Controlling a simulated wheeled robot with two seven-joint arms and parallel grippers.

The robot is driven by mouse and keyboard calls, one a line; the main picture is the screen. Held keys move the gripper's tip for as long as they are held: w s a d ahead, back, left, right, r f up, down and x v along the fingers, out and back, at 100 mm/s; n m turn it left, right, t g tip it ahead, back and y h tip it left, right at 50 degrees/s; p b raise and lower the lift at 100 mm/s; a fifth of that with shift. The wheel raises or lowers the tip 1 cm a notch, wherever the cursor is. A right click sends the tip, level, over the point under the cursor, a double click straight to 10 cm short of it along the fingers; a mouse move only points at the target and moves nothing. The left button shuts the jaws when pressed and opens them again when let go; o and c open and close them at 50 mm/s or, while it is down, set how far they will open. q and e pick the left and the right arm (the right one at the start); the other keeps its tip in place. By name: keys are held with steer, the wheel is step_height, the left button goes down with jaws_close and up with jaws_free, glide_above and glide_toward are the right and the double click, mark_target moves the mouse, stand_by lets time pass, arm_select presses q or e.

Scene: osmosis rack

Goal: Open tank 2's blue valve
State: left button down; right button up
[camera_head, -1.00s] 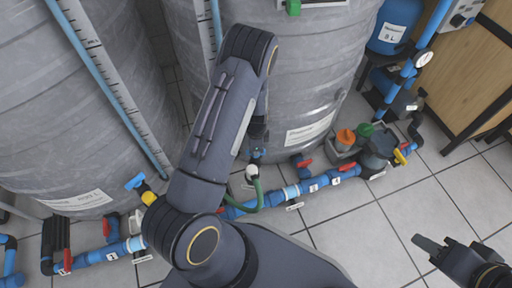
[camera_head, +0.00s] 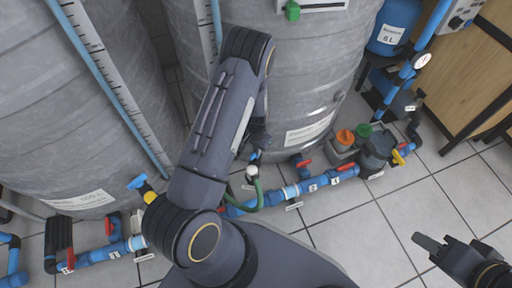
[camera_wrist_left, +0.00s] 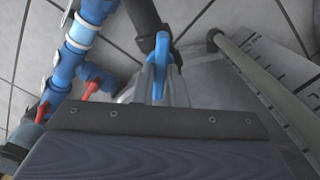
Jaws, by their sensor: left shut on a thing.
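The blue valve handle (camera_head: 255,155) is low on the front of the grey tank (camera_head: 300,75) at the middle, above a white fitting with a green hose (camera_head: 258,196). My left gripper (camera_head: 260,138) reaches down to it, and my own arm hides part of the area. In the left wrist view the blue handle (camera_wrist_left: 158,68) stands between the two fingers (camera_wrist_left: 160,88), which are shut on it. My right gripper (camera_head: 430,243) is at the lower right, over the floor and away from the valve; its finger gap is unclear.
A second blue valve handle (camera_head: 137,182) is on the left tank (camera_head: 75,110). A blue pipe (camera_head: 310,186) with red handles (camera_head: 303,162) runs along the floor. Orange- and green-capped bottles (camera_head: 345,137) stand to the right.

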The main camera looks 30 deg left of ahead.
arm_select(q)
steer(key=n, duration=0.5)
steer(key=shift+n+p, duration=0.3)
steer(key=shift+p, duration=0.05)
stand_by(0.3)
steer(key=c, duration=1.5)
jaws_free()
steer(key=shift+o, duration=0.2)
step_height(320, 180, up, 7)
steer(key=p, duration=0.3)
steer(key=shift+r, duration=0.4)
